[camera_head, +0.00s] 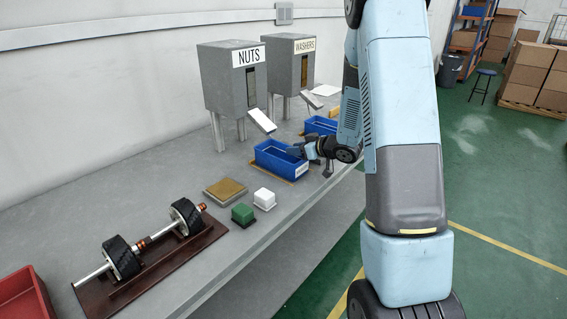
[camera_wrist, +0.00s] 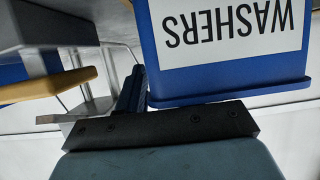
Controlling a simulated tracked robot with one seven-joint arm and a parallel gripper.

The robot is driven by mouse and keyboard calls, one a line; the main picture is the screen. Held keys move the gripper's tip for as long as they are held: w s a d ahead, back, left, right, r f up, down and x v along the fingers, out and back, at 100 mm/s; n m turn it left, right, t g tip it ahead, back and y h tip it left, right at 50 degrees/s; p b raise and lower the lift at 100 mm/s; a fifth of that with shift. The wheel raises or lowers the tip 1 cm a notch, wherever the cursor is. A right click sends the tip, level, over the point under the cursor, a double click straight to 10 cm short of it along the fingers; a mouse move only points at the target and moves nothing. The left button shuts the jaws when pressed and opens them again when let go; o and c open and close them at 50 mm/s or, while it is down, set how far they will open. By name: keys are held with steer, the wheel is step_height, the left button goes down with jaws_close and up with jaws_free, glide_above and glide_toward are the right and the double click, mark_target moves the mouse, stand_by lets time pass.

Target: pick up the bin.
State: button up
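A blue open bin (camera_head: 277,163) stands on the grey bench in front of the NUTS dispenser, with a small white label at its near right end. In the wrist view a blue bin (camera_wrist: 226,88) fills the upper right, its WASHERS label upside down. My gripper (camera_head: 301,151) is at the right end of the near bin, touching or almost touching its rim. In the wrist view a dark finger shows just left of the bin wall. The other finger is hidden, so its grip cannot be told.
A second blue bin (camera_head: 318,125) stands behind, by the WASHERS dispenser (camera_head: 291,62). The NUTS dispenser (camera_head: 233,82) stands left of it. A white block (camera_head: 264,199), green block (camera_head: 242,214), tan plate (camera_head: 225,190) and shaft assembly (camera_head: 140,249) occupy the bench nearer me. A red tray (camera_head: 25,300) is at the left.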

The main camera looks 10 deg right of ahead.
steer(key=shift+w+a, duration=0.1)
steer(key=shift+w, duration=0.05)
jaws_close()
stand_by(0.6)
